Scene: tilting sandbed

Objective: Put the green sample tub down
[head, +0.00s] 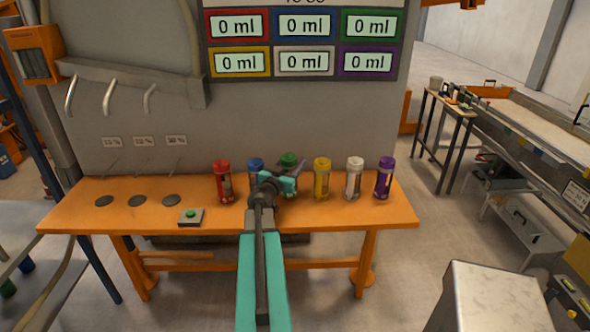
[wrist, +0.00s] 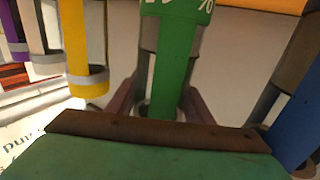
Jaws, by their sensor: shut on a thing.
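The green sample tub (head: 289,160) stands upright in the row of tubs over the orange bench, between the blue and yellow tubs. My gripper (head: 292,178) is at the tub. In the wrist view the tub's green band (wrist: 176,50) and clear body sit between my two fingers (wrist: 160,105), and the gripper is shut on it. I cannot tell whether its base touches the bench top (head: 330,213).
Red (head: 222,180), blue (head: 256,166), yellow (head: 321,180), white (head: 354,178) and purple (head: 384,178) tubs line the bench. A green button box (head: 190,217) and several dark discs (head: 137,201) lie to the left. The board (head: 304,80) above reads 0 ml throughout.

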